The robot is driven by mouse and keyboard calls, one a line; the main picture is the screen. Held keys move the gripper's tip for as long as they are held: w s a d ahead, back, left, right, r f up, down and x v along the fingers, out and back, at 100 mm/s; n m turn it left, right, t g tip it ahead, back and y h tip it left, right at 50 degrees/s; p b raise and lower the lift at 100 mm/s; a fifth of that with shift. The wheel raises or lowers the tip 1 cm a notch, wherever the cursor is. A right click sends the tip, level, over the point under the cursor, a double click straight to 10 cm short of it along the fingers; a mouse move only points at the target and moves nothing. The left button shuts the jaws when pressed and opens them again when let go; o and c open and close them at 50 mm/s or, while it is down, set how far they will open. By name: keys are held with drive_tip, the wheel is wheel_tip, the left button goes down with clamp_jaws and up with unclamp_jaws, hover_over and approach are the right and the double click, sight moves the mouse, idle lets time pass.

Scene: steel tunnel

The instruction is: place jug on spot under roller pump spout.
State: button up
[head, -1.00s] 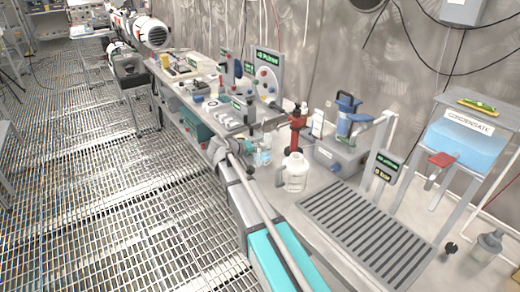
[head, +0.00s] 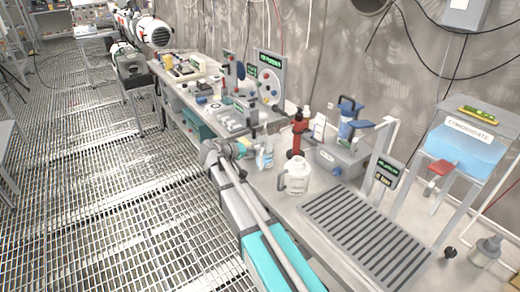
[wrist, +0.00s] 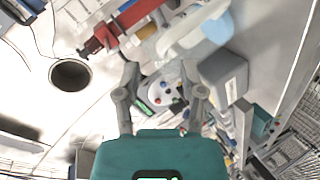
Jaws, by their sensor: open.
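A whitish translucent jug (head: 296,178) with a pale top and a side handle stands upright on the bench, left of the drain grate. The likely roller pump (head: 269,82), a grey upright panel with a round face and a green-lit display, stands farther back on the bench; it also shows between my fingers in the wrist view (wrist: 160,92). Its spout and the spot under it cannot be made out. My gripper (head: 248,150), teal-bodied, is open over the bench's front edge, left of the jug and apart from it. In the wrist view the fingers (wrist: 161,72) are spread and empty.
A clear bluish bottle (head: 264,155) stands close by my gripper, left of the jug. The drain grate (head: 366,232) is bare. A condensate tank (head: 462,145) stands at right.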

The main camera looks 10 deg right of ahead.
drive_tip(key=p+v, duration=0.2)
drive_tip(key=v, duration=0.5)
drive_tip(key=shift+a, duration=0.2)
